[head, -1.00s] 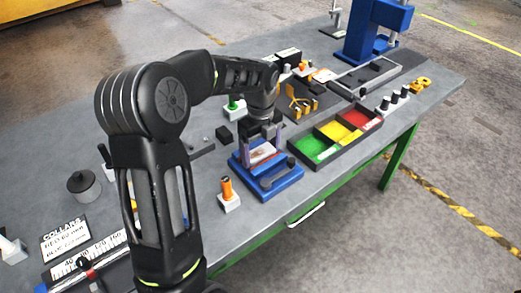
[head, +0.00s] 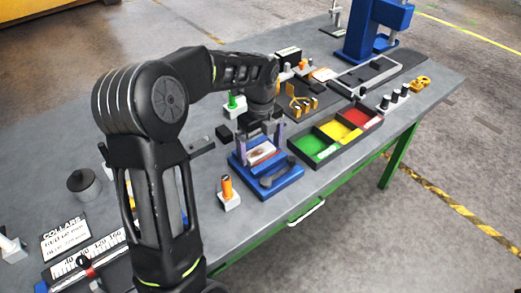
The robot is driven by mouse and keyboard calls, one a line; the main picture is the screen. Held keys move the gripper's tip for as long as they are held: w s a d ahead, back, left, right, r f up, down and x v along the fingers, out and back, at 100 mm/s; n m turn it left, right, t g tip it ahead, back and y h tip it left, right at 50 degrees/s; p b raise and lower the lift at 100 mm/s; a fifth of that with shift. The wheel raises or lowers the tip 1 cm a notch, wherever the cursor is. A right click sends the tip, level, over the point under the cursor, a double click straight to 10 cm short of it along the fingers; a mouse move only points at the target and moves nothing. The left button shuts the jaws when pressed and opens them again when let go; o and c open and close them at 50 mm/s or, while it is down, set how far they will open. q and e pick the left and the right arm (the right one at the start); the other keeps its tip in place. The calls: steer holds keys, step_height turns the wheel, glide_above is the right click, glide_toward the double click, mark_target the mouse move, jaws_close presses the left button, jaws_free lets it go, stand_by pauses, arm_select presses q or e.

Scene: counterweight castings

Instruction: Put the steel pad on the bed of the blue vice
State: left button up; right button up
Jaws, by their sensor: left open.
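The blue vice (head: 284,184) stands near the front edge of the grey bench, with a dark jaw at its near right side. A pale flat plate with a reddish-brown patch, which looks like the steel pad (head: 262,154), lies on the vice's bed. My left gripper (head: 262,146) is directly above the vice, pointing down. Its two fingers are open, one on either side of the plate, and partly hide its far side. I cannot tell whether they touch it. My right gripper is not in view.
A tray with green, yellow and red compartments (head: 326,153) stands close to the right of the vice. An orange-handled item on a white block (head: 228,194) stands to the left. A large blue press (head: 372,32) is at the back.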

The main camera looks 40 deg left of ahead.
mark_target(261, 152)
arm_select(q)
step_height(261, 152, up, 11)
stand_by(0.3)
